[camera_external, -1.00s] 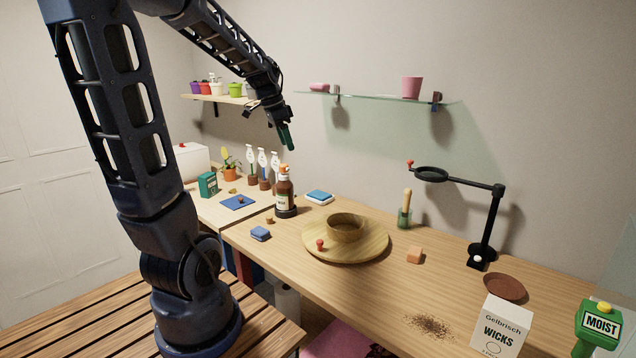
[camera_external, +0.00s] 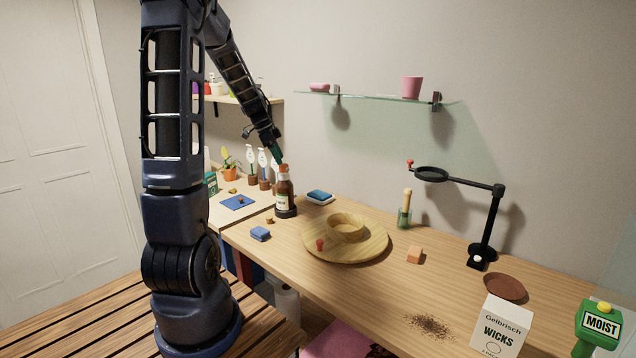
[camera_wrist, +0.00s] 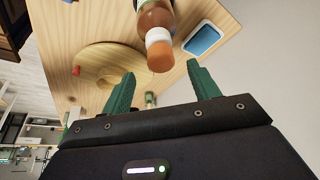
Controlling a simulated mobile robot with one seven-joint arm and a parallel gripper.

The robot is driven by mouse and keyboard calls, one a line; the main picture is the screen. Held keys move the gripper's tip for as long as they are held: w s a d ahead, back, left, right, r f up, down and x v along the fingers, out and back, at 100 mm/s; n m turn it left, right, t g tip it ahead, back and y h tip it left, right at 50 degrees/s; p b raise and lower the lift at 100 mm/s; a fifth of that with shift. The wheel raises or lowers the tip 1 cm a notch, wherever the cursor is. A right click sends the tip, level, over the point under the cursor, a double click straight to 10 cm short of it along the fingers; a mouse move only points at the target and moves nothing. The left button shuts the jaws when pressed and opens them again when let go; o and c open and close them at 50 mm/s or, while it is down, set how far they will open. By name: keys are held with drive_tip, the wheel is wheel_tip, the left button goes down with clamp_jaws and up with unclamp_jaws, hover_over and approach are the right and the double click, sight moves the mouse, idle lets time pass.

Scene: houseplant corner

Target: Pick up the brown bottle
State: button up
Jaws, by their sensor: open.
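The brown bottle (camera_external: 285,195) stands upright on the table, with a pale label and an orange-brown cap. In the wrist view the bottle (camera_wrist: 154,14) shows at the top, its cap toward the camera, just beyond and between the fingertips. My gripper (camera_external: 277,156) is just above the bottle's cap in the external view. In the wrist view my gripper (camera_wrist: 161,75) shows two green fingers spread apart with nothing between them. In the external view the fingers are small and partly overlap the cap region, so any contact there is unclear.
A round wooden board (camera_external: 372,248) with a raised ring is right of the bottle. A blue sponge on a white dish (camera_external: 319,198) lies close behind it, and a blue block (camera_external: 260,233) in front. A glass shelf (camera_external: 380,98) hangs above.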

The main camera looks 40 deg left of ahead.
sight(286, 171)
drive_tip(key=shift+x, duration=3.75)
drive_tip(key=shift+a, duration=0.1)
clamp_jaws()
